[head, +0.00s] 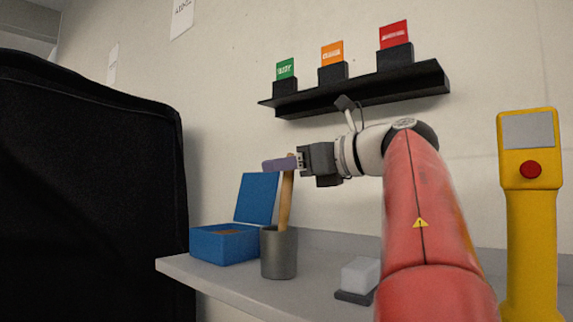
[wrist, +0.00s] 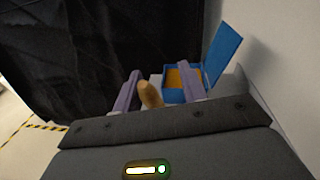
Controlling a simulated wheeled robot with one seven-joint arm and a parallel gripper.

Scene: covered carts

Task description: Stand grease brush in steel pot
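The steel pot (head: 278,255) stands upright on the grey counter. The grease brush (head: 286,205) is in it, its wooden handle rising out of the rim with a slight tilt; its lower end is hidden inside the pot. My gripper (head: 270,165) is at the handle's upper end, above the pot. In the wrist view, the purple fingers of my gripper (wrist: 163,80) are spread apart, with the handle's tip (wrist: 150,95) between them, nearer the left finger. A gap shows between the handle and the right finger.
A blue box (head: 222,245) with its lid raised stands left of the pot. A pale block on a dark base (head: 359,278) lies to the right. A black wall shelf (head: 365,92) hangs above, and a yellow post with a red button (head: 531,215) stands at far right.

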